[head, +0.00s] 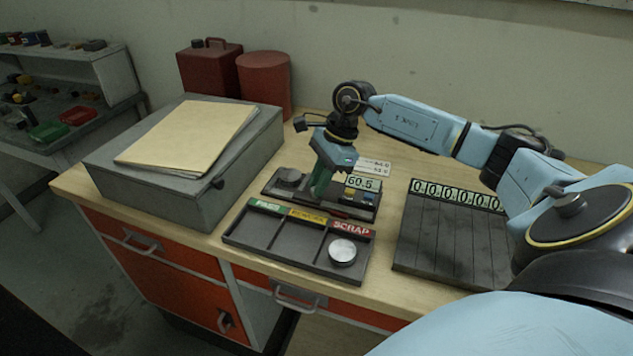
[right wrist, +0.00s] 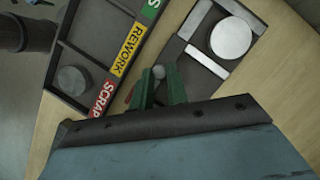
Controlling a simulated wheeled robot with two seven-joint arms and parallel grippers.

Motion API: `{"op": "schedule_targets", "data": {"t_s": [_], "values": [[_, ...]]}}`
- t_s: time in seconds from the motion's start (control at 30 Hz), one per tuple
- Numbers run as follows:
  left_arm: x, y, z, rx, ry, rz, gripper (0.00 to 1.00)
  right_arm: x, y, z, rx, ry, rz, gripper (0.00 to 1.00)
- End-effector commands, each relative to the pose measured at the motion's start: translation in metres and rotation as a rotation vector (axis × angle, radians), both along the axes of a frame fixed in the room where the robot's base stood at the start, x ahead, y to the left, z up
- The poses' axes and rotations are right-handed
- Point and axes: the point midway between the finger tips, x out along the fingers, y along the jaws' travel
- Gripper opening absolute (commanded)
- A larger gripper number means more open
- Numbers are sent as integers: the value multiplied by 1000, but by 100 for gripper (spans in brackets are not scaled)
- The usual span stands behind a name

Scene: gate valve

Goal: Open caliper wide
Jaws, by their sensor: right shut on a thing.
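The bench caliper is a dark plate (head: 273,188) with a small display (head: 362,183) reading about 60.5. A pale round disc (right wrist: 230,38) lies on it by light metal bars (right wrist: 207,62); the disc also shows in the head view (head: 290,175). My right gripper (head: 319,192) points down over the caliper. In the right wrist view its green fingers (right wrist: 163,78) are shut on a small grey knob (right wrist: 158,71) of the caliper. The fingers and hand hide part of the slide. My left gripper is not in view.
A sorting tray (head: 290,246) marked PASS, REWORK and SCRAP stands in front, with a disc (head: 343,251) in its SCRAP compartment. A dark slatted board with number wheels (head: 450,235) is at right. A grey box (head: 150,190) with folders (head: 190,135) stands at left.

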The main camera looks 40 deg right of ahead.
Motion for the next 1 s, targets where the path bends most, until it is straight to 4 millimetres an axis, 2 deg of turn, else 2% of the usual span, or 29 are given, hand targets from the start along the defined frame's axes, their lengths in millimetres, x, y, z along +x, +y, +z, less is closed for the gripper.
{"op": "schedule_targets", "data": {"t_s": [0.07,0.3,0.33,0.5,0.83,1.0], "values": [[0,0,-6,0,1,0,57,-4,-5,-2,-3,0,-1,0],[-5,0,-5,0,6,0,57,-4,-4,0,-1,-1,0,0],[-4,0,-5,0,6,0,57,-4,-4,0,-1,-1,0,18],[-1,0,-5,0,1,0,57,-4,-4,0,-1,0,-1,38],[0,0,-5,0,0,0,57,-4,-6,4,-2,-1,-2,38],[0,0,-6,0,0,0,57,-6,-16,26,-4,-4,-3,38]]}}
